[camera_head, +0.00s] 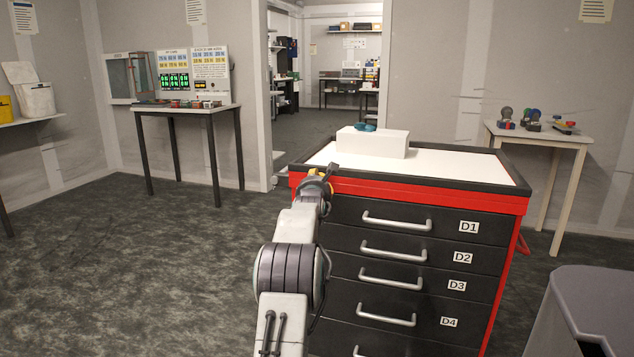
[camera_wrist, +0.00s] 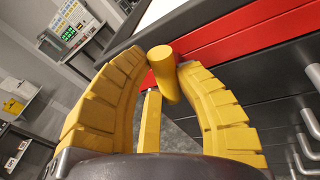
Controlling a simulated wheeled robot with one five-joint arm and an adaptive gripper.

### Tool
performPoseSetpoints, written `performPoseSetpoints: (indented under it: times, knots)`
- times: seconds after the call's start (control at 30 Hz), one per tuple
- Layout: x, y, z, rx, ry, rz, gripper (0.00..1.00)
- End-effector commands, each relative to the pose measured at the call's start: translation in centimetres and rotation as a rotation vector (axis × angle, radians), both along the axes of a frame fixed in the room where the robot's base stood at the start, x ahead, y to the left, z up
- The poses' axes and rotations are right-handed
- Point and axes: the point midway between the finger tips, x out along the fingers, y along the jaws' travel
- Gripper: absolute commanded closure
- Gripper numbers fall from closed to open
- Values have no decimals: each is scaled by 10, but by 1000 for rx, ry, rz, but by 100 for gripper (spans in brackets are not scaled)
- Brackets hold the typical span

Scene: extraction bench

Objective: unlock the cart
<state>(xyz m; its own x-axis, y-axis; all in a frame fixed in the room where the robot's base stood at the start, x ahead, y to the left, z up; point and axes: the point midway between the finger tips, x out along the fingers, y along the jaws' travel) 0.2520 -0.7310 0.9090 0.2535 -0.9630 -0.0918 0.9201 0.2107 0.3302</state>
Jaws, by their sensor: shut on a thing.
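The cart (camera_head: 415,187) is a red and black drawer cabinet with a white top, and it fills the centre right of the head view. My gripper (camera_head: 318,178) is at the cart's near left upper corner. In the wrist view my gripper (camera_wrist: 162,64) has its two yellow fingers closed around a yellow cylindrical handle (camera_wrist: 164,76), one on each side. A thin yellow bar shows below the handle. How the handle joins the cart is hidden.
A white block (camera_head: 372,143) with a small teal object stands on the cart. Silver drawer handles (camera_head: 397,221) stick out from its front. A side table (camera_head: 545,135) is at right, and another table (camera_head: 185,108) with equipment is at left. The floor at left is clear.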

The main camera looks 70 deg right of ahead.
Motion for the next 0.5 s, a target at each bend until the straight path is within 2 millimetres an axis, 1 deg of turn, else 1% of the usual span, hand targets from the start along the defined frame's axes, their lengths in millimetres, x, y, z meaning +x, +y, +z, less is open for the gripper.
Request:
performPoseSetpoints:
  times: [0.03,0.1,0.13,0.4,0.5]
  knots:
    - [-1,0,4,-9,-3,-1,100]
    - [-1,0,4,-9,-3,-1,100]
    - [-1,0,4,-9,-4,-2,67]
    - [-1,0,2,-5,-4,-1,42]
    - [-1,0,2,-4,-4,-1,42]
